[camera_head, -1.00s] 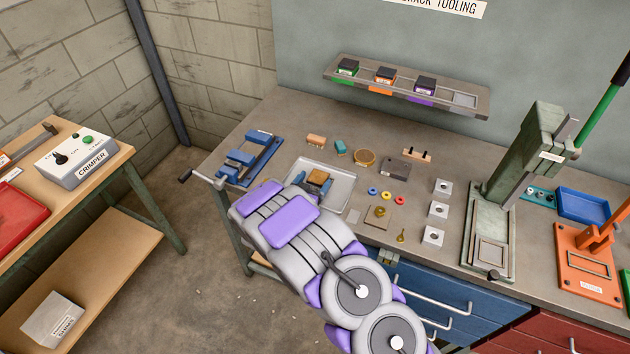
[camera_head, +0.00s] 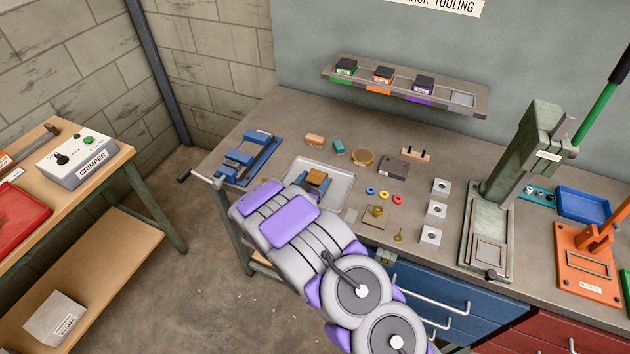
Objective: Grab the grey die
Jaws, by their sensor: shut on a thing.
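My gripper (camera_head: 316,182) is at the shallow metal tray (camera_head: 340,191) on the bench, partly hidden by my grey and purple arm. Its tan fingers are shut on a small dark piece, which I take to be the grey die. The die is mostly hidden by the fingers and arm, so its shape and whether it touches the tray cannot be told.
A blue vise (camera_head: 248,158) stands left of the tray. The green fly press (camera_head: 515,170) is further right. Above, a shelf (camera_head: 440,103) holds green, orange and purple dies.

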